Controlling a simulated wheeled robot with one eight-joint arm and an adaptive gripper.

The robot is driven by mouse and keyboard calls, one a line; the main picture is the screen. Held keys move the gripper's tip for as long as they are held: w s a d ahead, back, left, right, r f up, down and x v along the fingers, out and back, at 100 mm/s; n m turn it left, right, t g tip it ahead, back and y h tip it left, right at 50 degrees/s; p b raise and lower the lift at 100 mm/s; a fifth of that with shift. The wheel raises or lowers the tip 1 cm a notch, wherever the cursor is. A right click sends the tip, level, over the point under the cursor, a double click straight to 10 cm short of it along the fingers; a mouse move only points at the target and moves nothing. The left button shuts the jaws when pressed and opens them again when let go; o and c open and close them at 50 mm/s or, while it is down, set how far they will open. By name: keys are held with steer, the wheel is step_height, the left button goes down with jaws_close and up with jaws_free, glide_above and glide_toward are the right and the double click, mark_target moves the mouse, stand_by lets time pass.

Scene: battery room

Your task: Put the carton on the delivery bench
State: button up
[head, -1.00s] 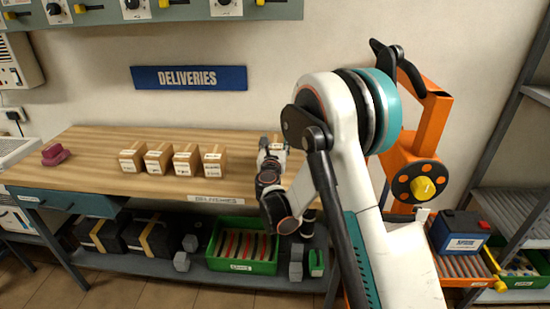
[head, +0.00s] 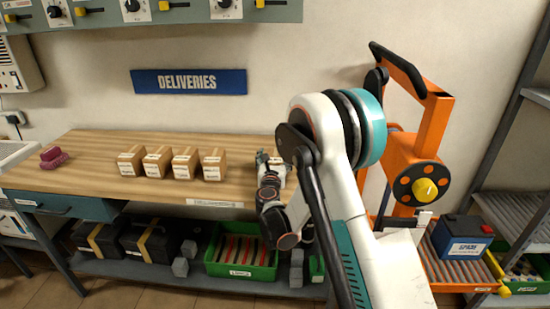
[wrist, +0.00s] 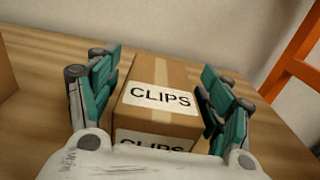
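The carton (wrist: 160,98) is a brown box with a tape strip and white labels reading CLIPS. In the wrist view it sits upright on the wooden delivery bench (wrist: 50,115). My gripper (wrist: 160,90) has one teal-padded finger on each side of it, with narrow gaps showing, so the fingers look open around it. In the head view the gripper (head: 270,170) is at the right part of the delivery bench (head: 85,175), partly hiding the carton (head: 279,175).
Several similar cartons (head: 186,163) stand in a row to the left on the bench. A dark red object (head: 52,157) lies at its left end. A blue DELIVERIES sign (head: 188,80) hangs above. An orange frame (head: 432,125) and a dark battery (head: 463,237) are on the right.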

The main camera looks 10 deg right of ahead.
steer(key=shift+r, duration=0.1)
steer(key=shift+s+a, duration=0.1)
steer(key=shift+s, duration=0.15)
steer(key=p+v, duration=0.1)
steer(key=v, duration=0.8)
steer(key=shift+s+a+p, duration=0.1)
steer(key=shift+s+p, duration=0.2)
steer(key=shift+p, duration=0.1)
steer(key=shift+b+v, duration=0.8)
steer(key=s+d+r+m+g, duration=0.35)
steer(key=s+r+m, duration=0.2)
steer(key=m, duration=0.25)
steer(key=s+d+r+m+g, duration=0.3)
steer(key=s+d+r+m, duration=0.15)
steer(key=s+m, duration=0.35)
steer(key=s+a+m+g+y, duration=0.2)
steer(key=s+m, duration=0.6)
steer(key=s, duration=0.3)
steer(key=s+a+f+m+g+y, duration=0.1)
steer(key=s+a+m+y, duration=0.1)
steer(key=s+m, duration=0.6)
steer(key=s+y, duration=0.1)
steer(key=s, duration=0.2)
steer(key=shift+s+a+f+g+y, duration=0.25)
steer(key=shift+f+g+y, duration=0.05)
steer(key=shift+g, duration=0.05)
